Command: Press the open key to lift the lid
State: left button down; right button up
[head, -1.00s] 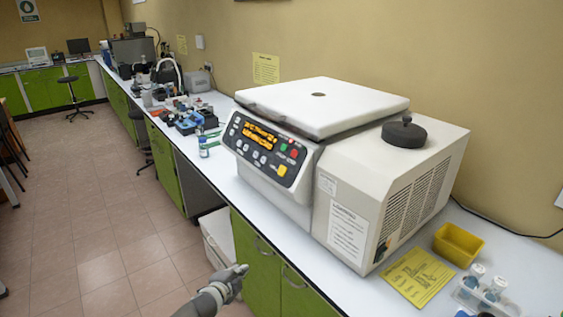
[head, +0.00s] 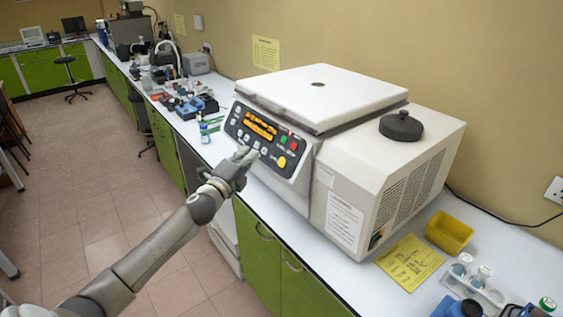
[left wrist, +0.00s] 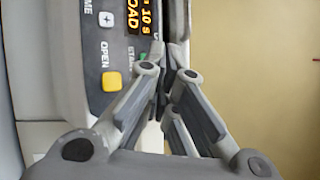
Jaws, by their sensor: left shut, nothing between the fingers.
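A white benchtop centrifuge (head: 335,190) stands on the counter. Its lid (head: 320,97) lies flat over the top. On its dark front panel (head: 245,133) is a lit orange display, with a yellow key (head: 282,161) at the panel's lower right. In the left wrist view this yellow key (left wrist: 111,81) sits beside the word OPEN. My left gripper (head: 243,155) is shut and empty, with its fingertips in front of the panel, left of the yellow key. In the left wrist view its fingers (left wrist: 170,72) point at the panel's edge; I cannot tell whether they touch it. My right gripper is not in view.
A black knob (head: 401,127) sits on the centrifuge's right part. A yellow tray (head: 450,233), a yellow sheet (head: 409,262) and several capped containers lie at the right. Small lab items and a bottle (head: 204,133) stand left of the centrifuge.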

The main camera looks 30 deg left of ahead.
aim_at(282, 162)
pick_arm(q)
jog(key=w+d+f+b, duration=0.3)
jog(key=w+f+b, duration=0.2)
jog(key=w, duration=0.2)
dwell(0.4)
jog(key=shift+s+r, duration=0.1)
dwell(1.0)
jog(key=shift+w+d+f+b, duration=0.1)
jog(key=shift+w+f+b, duration=0.1)
jog(key=shift+w+b, duration=0.15)
